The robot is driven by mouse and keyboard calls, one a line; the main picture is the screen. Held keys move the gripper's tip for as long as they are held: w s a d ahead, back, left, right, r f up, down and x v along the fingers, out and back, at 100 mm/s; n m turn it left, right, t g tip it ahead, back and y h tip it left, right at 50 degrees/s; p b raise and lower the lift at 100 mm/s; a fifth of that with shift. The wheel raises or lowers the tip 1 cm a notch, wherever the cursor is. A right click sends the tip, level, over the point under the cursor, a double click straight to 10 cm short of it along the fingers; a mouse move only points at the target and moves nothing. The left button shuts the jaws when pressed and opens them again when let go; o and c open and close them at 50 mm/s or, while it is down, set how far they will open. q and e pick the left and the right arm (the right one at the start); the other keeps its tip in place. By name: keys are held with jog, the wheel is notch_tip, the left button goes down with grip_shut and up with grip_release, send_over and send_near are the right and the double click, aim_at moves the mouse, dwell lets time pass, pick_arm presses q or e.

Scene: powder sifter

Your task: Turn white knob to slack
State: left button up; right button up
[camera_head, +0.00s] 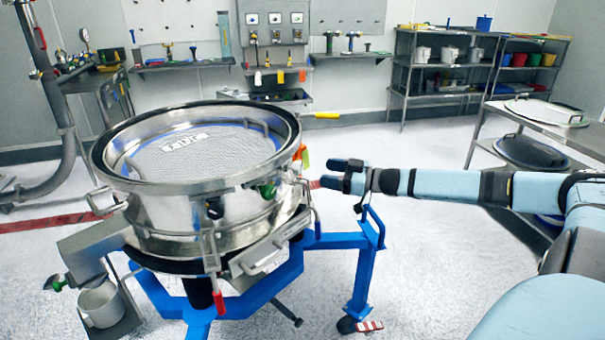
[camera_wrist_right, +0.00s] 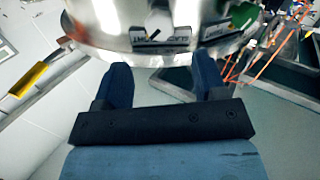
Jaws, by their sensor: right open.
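The round metal sifter (camera_head: 200,220) stands on a blue wheeled frame. A pale knob (camera_wrist_right: 160,16) shows on its wall at the top of the right wrist view, above a small dark-and-white label (camera_wrist_right: 160,36). I cannot make out its setting. I cannot pick the pale knob out in the head view. My right gripper (camera_head: 338,174) is to the right of the sifter, apart from it. In the wrist view its two fingers (camera_wrist_right: 163,78) are spread and empty, below the label. My left gripper is not in view.
A green knob (camera_head: 267,190) is on the sifter's wall; it also shows in the wrist view (camera_wrist_right: 243,14). Clamps and handles stick out around the rim. The blue frame (camera_head: 362,265) stands below my right gripper. A side table (camera_head: 555,130) stands at the right.

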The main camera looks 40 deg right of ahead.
aim_at(301, 168)
jog(key=shift+b+x, duration=0.3)
jog(key=shift+x, duration=3.75)
jog(key=c, duration=0.9)
